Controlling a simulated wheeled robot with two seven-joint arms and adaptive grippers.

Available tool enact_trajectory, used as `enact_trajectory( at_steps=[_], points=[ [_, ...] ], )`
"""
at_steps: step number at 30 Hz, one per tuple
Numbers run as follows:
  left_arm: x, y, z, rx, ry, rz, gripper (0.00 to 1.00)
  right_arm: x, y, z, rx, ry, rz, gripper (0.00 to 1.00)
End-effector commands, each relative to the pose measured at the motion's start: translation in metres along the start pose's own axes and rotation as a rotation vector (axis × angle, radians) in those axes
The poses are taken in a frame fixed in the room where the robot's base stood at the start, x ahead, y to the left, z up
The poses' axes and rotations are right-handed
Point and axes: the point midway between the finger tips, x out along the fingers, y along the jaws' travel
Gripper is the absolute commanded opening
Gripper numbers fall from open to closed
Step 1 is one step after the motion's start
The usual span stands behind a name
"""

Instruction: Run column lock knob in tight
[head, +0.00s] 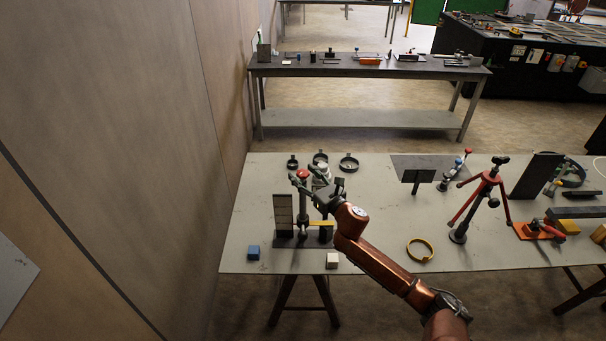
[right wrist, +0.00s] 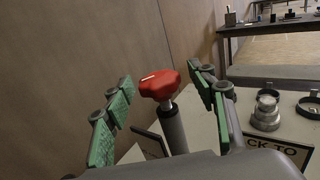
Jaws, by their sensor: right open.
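The red lobed knob (head: 303,174) tops a grey upright column (head: 303,212) on a dark base near the table's left end. In the right wrist view the knob (right wrist: 160,85) shows a small white mark and sits on a grey shaft (right wrist: 174,128). My right gripper (head: 300,182) is open at the top of the column. In the wrist view its green-padded fingers (right wrist: 160,78) stand on either side of the knob, with visible gaps and no contact seen. My left gripper is not in view.
A flat upright plate (head: 284,212) stands beside the column. A blue cube (head: 253,252) and a cream cube (head: 332,260) lie in front. Small round metal parts (head: 348,163) stand behind. A yellow ring (head: 420,250) and a red-legged stand (head: 480,200) are to the right. A wall is close on the left.

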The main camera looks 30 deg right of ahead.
Motion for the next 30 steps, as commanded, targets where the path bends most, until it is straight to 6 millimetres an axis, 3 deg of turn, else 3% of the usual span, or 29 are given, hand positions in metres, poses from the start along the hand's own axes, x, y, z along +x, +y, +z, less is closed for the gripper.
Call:
enact_trajectory(
  at_steps=[10, 27, 30],
  points=[
    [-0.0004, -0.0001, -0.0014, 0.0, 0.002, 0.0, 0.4, 0.0044, 0.0003, -0.0004, 0.001, 0.001, 0.001, 0.51],
    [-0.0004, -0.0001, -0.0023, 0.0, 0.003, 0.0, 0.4, 0.0041, 0.0004, -0.0003, 0.001, 0.0, 0.001, 0.12],
    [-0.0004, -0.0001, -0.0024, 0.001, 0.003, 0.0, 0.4, 0.0041, 0.0004, -0.0003, 0.001, 0.0, 0.0, 0.09]
  ],
)
